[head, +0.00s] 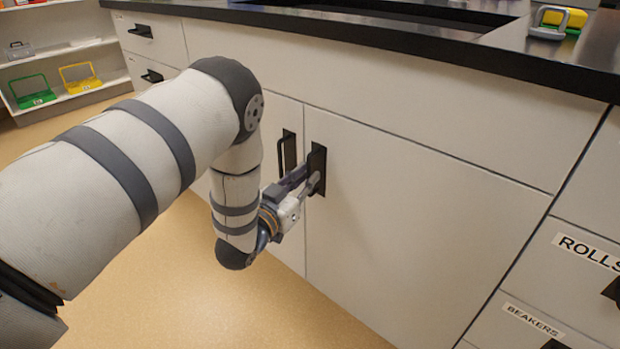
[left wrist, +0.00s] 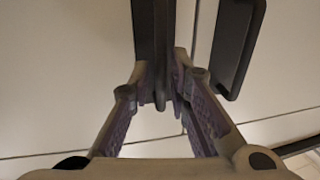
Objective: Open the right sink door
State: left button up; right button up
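The right sink door (head: 410,215) is a white panel under the dark counter. It looks flush with the cabinet front. Its black upright handle (head: 317,160) is near the door's left edge. My left gripper (head: 314,182) is at this handle, its fingers on either side of it. In the left wrist view the two fingers (left wrist: 166,88) close in on the dark handle bar (left wrist: 154,30) and appear to touch it. The contact at the tips is partly hidden. My right gripper is in neither view.
The left door's black handle (head: 287,152) is close beside, and it shows in the left wrist view (left wrist: 238,45). Labelled drawers (head: 533,320) are at right. The counter edge (head: 400,38) overhangs above. Open floor (head: 200,300) lies in front.

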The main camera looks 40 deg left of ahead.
pick_arm(q)
jog(key=shift+w+a, duration=0.15)
jog(key=shift+w, duration=0.8)
grip_shut()
